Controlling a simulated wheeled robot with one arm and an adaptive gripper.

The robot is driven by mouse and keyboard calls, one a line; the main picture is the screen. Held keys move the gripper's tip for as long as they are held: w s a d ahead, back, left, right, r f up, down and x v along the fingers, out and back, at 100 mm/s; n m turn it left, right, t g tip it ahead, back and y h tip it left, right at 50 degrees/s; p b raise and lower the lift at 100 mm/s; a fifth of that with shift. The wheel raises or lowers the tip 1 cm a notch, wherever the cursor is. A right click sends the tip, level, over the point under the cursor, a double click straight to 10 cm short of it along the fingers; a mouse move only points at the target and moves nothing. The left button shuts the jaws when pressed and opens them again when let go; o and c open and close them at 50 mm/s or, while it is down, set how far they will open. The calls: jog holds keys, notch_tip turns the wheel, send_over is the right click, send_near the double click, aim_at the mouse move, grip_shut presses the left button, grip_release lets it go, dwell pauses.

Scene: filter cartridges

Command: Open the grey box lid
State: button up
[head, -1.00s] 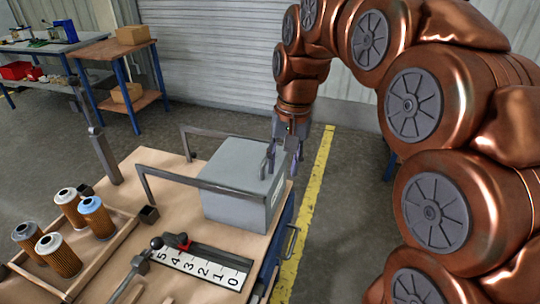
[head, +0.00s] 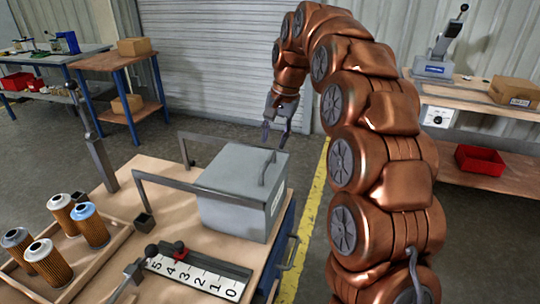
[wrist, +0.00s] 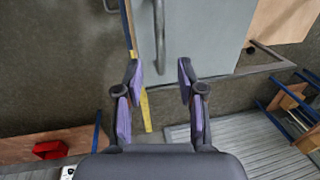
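The grey box (head: 235,215) stands on the wooden worktop, near its right edge. Its lid (head: 235,166) looks shut, with a grey bar handle (head: 268,168) on the right part of its top. My gripper (head: 276,141) hangs in the air beyond the box in the head view, apart from the handle. In the wrist view its purple-padded fingers (wrist: 160,65) are spread with nothing between them. There the lid (wrist: 210,35) and handle (wrist: 159,28) show ahead of the fingertips, at the top of the picture.
A grey bar frame (head: 190,183) stands beside the box. Several filter cartridges (head: 92,226) stand in a wooden tray at the left. A numbered scale (head: 195,275) lies in front of the box. A bench with a red bin (head: 480,160) is at the right.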

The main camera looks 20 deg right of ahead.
aim_at(269, 159)
jog(key=shift+w+a+f+p, duration=0.1)
jog(key=shift+a+f, duration=0.05)
jog(key=shift+f, duration=0.9)
jog(key=shift+w+a+f+p, duration=0.1)
jog(key=shift+a+f, duration=0.1)
jog(key=shift+f, duration=0.85)
jog(key=shift+w+a+f+p, duration=0.1)
jog(key=shift+a+f, duration=0.05)
jog(key=shift+f, duration=0.9)
grip_shut()
